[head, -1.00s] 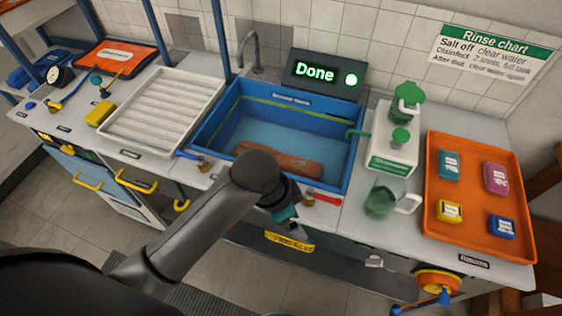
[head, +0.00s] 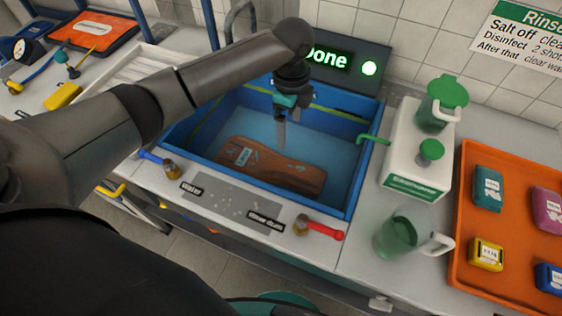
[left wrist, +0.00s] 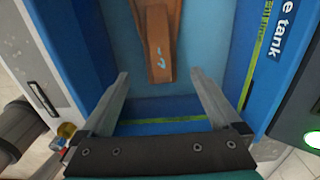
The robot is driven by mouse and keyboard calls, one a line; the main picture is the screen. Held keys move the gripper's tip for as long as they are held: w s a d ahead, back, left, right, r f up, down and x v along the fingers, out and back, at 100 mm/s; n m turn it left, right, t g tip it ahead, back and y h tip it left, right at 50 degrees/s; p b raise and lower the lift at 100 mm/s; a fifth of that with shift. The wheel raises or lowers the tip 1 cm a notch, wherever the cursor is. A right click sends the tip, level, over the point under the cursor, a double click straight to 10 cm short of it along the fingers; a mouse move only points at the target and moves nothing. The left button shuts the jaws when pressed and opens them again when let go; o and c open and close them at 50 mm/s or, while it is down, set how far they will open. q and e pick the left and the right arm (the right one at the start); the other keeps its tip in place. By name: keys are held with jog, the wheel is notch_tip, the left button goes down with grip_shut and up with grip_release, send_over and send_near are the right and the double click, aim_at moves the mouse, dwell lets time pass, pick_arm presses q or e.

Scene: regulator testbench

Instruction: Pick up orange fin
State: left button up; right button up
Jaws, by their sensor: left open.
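The orange-brown fin (head: 272,168) lies flat in the blue rinse tank (head: 350,190), with pale markings on its left end. It also shows in the left wrist view (left wrist: 158,45), its narrow end pointing toward my gripper. My left gripper (head: 281,140) hangs over the tank, fingers pointing down, above and behind the fin in the head view. In the left wrist view its two fingers (left wrist: 160,85) are spread apart with nothing between them; the fin is beyond the fingertips. My right gripper is not in view.
A red-handled valve (head: 320,230) and a blue-handled valve (head: 160,162) sit at the tank's front. A white dispenser (head: 415,155), a green jug (head: 398,235) and an orange tray (head: 480,285) with several coloured packs stand to the right. A sign reading "Done" (head: 345,62) is behind the tank.

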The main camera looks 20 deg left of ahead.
pick_arm(q)
notch_tip(320, 180, down, 4)
jog(key=f+b, duration=0.1)
jog(key=b, duration=0.2)
send_over(289, 165)
notch_tip(289, 165, down, 4)
jog(key=shift+a+f, duration=0.1)
jog(key=shift+a, duration=0.05)
jog(key=shift+f, duration=0.75)
jog(key=f+b, duration=0.1)
jog(key=f, duration=0.2)
jog(key=shift+d+f+b, duration=0.2)
jog(key=shift+f+b, duration=0.15)
jog(key=shift+f, duration=0.4)
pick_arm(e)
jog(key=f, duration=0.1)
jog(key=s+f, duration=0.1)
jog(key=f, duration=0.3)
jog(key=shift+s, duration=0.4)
